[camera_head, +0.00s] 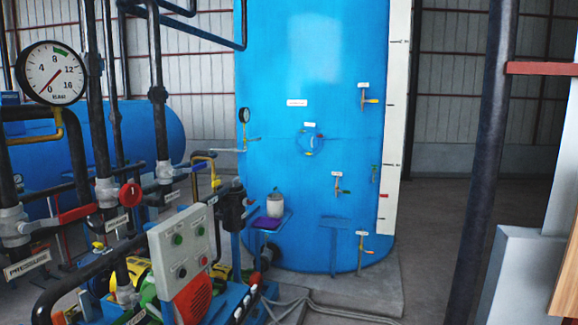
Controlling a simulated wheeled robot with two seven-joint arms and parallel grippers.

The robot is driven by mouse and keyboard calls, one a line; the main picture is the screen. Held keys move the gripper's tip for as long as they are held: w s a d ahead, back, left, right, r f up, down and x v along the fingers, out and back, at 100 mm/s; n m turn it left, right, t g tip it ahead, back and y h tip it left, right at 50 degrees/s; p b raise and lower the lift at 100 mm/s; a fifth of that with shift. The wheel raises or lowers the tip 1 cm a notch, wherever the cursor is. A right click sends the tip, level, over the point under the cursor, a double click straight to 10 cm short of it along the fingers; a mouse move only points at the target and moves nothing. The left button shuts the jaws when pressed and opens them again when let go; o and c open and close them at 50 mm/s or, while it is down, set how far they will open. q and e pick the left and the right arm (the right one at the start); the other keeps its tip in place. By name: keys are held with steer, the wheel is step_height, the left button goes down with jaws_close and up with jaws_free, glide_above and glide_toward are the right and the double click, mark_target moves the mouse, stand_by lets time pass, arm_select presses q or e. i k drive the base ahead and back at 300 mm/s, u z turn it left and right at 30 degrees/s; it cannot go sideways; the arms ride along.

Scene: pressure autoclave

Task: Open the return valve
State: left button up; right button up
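Several valves show, and I cannot read which label marks the return valve. On the dark pipes at left are a red lever (76,214), a red round handle (130,194) and a blue lever (202,165). A sign on the lower left pipe (27,264) seems to read "PRESSURE". Neither of my grippers is in view.
A dial gauge (51,73) stands at upper left, its needle near 0. A grey control panel (183,251) and pump fill the lower left. A dark post (487,160) stands at right beside a grey block (520,270). The floor between tank and post is mostly clear; hoses (330,310) lie in front.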

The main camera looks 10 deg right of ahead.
mark_target(200, 166)
steer(key=z, duration=0.85)
steer(key=i, duration=3.35)
steer(key=u, duration=2.4)
